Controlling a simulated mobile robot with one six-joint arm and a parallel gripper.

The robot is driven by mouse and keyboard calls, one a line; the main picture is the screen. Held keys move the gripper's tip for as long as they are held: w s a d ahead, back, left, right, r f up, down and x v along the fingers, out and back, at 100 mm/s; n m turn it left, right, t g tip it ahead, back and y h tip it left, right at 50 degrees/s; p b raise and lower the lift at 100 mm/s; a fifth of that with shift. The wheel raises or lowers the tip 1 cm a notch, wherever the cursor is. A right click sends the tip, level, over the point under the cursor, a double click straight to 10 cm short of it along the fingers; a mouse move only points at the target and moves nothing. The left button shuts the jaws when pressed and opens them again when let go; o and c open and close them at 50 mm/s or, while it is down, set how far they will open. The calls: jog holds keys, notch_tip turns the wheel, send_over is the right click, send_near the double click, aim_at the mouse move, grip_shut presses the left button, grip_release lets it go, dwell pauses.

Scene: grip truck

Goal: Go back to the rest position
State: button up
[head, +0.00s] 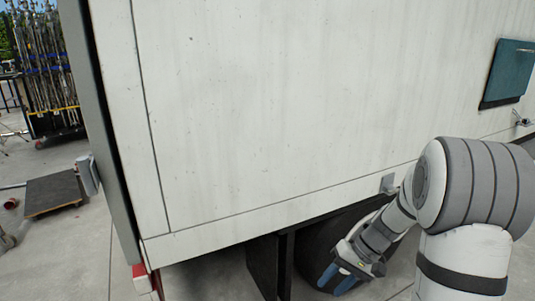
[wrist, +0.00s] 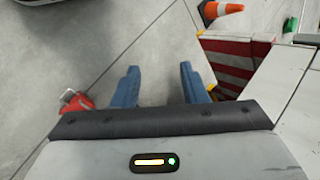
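My gripper (wrist: 160,84) shows in the wrist view with its two blue fingers apart. Nothing lies between the fingers but bare concrete ground. In the head view my gripper (head: 341,281) hangs low at the bottom right, in front of the truck's dark underside. My arm is bent beside the white truck side (head: 300,110).
The truck wall fills most of the head view. A teal panel (head: 508,72) is at upper right. A cart of stands (head: 47,75) and a flat dark platform (head: 54,192) are at left. The wrist view shows an orange cone (wrist: 222,10) and a red object (wrist: 75,102).

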jog(key=s+r+t+h+p, duration=0.2)
jog(key=s+r+h+p, duration=0.1)
jog(key=s+r, duration=0.5)
jog(key=s+a+r+t+h+p, duration=0.1)
jog(key=s+r+h+p, duration=0.3)
jog(key=s+r, duration=0.4)
notch_tip(320, 180, up, 4)
jog(key=shift+a+r+n+t+p, duration=0.1)
jog(key=shift+a+n+t+p, duration=0.3)
jog(key=shift+p, duration=0.45)
jog(key=shift+w, duration=0.1)
